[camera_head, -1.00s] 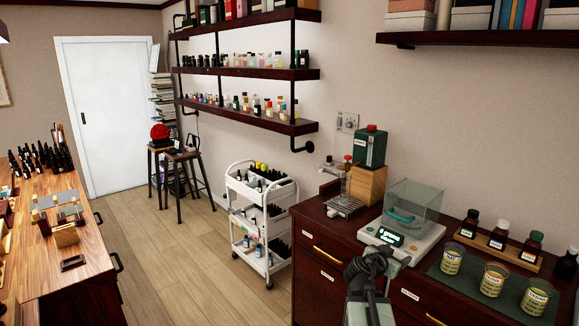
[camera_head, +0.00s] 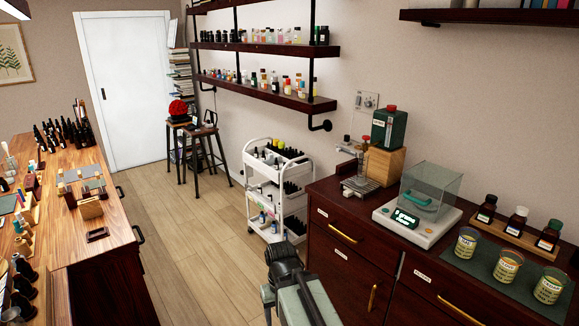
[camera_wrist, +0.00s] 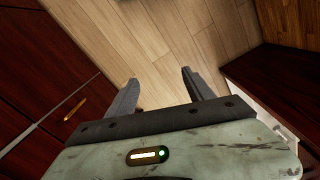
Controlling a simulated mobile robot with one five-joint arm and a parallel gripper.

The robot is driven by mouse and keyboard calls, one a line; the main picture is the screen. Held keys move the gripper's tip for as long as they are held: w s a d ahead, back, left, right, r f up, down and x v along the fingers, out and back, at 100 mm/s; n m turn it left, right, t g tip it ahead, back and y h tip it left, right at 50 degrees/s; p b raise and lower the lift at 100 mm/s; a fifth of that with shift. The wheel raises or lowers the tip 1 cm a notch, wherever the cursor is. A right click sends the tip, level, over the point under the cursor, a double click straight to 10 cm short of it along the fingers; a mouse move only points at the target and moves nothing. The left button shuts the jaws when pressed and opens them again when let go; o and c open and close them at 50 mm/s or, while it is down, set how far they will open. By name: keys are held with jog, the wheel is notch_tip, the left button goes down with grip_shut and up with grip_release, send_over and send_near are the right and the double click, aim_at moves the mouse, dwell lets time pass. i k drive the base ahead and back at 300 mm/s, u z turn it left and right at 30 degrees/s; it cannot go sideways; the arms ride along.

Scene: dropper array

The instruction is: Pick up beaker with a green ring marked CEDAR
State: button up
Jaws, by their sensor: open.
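The beaker with a green ring (camera_head: 549,286) stands upright at the right end of a row of three on a dark green mat (camera_head: 480,266). Its label is small but seems to read CEDAR. Beside it stand a beaker with an orange-red ring (camera_head: 507,267) and one with a blue ring (camera_head: 466,245). In the wrist view my gripper (camera_wrist: 160,76) has its two fingers apart with nothing between them, above the wooden floor. The beakers are out of the wrist view. In the head view my arm is at the bottom centre, left of the beakers.
A balance with a clear cover (camera_head: 420,205) stands left of the mat on the dark cabinet (camera_head: 345,250). Behind the beakers, a wooden rack (camera_head: 502,232) holds three dark bottles. A white trolley (camera_head: 277,190) stands beyond the cabinet. Floor between cabinet and left bench is clear.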

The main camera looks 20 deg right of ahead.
aim_at(552, 281)
jog(key=z, duration=1.75)
